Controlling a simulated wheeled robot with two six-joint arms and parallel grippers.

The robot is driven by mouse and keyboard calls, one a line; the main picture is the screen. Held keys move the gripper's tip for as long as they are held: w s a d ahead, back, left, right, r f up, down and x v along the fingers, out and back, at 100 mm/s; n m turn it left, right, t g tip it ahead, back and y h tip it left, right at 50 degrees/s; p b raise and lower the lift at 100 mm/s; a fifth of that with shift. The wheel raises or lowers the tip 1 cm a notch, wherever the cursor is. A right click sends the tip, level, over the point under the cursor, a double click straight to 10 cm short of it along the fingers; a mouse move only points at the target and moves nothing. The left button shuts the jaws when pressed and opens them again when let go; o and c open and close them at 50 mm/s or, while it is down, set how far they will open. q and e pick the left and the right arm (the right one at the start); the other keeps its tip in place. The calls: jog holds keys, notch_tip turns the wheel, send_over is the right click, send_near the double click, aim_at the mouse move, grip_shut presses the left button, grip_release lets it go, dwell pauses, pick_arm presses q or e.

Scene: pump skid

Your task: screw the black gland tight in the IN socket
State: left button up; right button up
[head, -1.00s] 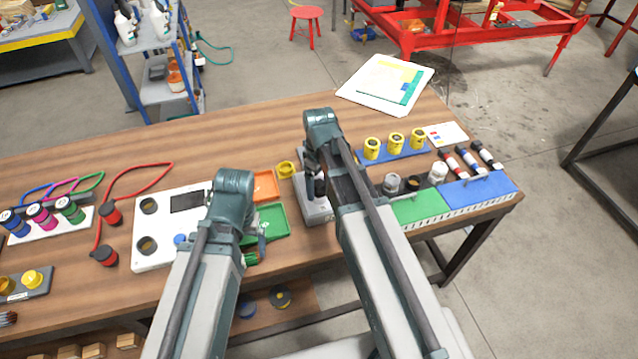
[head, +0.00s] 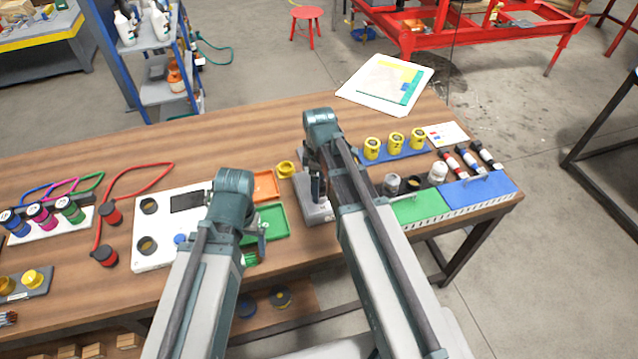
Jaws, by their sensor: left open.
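My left gripper (head: 261,236) hangs over the green tray (head: 275,220), open; its fingertips are small and partly hidden by my wrist. My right gripper (head: 318,188) points down at a grey block-like fixture (head: 314,209); its arm covers much of it, so I cannot tell whether it grips anything. A dark ring-like part (head: 412,184), possibly a black gland, stands between a grey one (head: 391,184) and a white one (head: 437,173) at the right. The IN label is not readable, so I cannot tell which socket is IN.
A white panel (head: 170,258) with dark round sockets lies left of my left arm. An orange tray (head: 266,186) and a yellow ring (head: 286,169) lie between my arms. Yellow caps (head: 396,141) stand on a blue strip. The table's back middle is clear.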

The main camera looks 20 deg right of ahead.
jog(key=n, duration=0.4)
jog(key=shift+n, duration=0.3)
jog(key=shift+c, duration=0.2)
jog(key=c, duration=1.4)
jog(key=shift+o, duration=0.2)
jog(key=m, duration=0.4)
jog(key=shift+m, duration=0.3)
jog(key=m, duration=0.4)
jog(key=shift+m, duration=0.3)
